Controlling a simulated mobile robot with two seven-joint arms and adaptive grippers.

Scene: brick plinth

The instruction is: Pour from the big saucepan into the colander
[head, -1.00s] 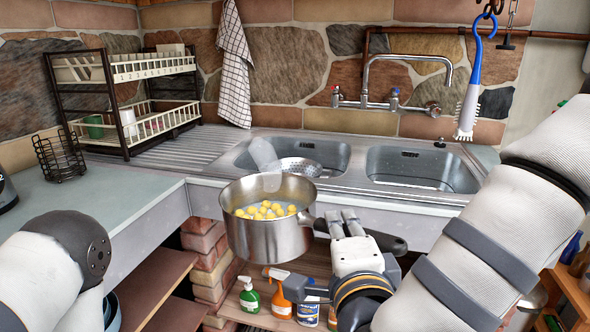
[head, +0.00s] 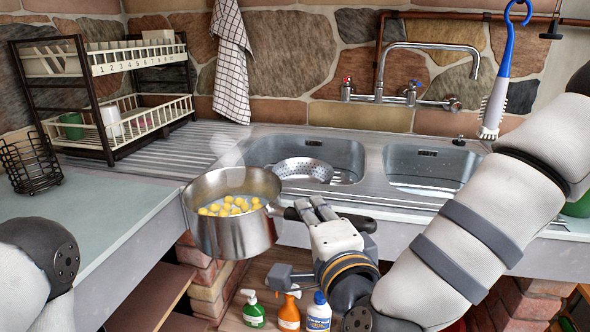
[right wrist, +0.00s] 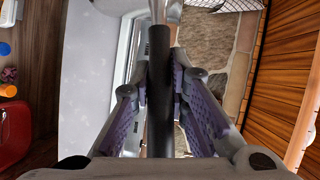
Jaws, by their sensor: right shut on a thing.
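The big saucepan (head: 232,232) is steel, upright and steaming, with yellow chunks in pale liquid. My right gripper (head: 312,207) is shut on its dark handle, which also runs between the fingers in the right wrist view (right wrist: 159,85). The pan is held in the air in front of the counter edge, left of the gripper. The perforated steel colander (head: 303,170) sits in the left sink basin (head: 340,156), behind and to the right of the pan. Its near side is partly hidden by the basin's front rim. My left arm shows at the lower left, but its gripper is out of view.
A two-tier dish rack (head: 112,88) and a wire basket (head: 30,163) stand on the left counter. The tap (head: 432,48) arches behind the sinks. The right basin (head: 428,168) looks empty. A blue brush (head: 497,85) hangs at right. Bottles (head: 289,312) stand below.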

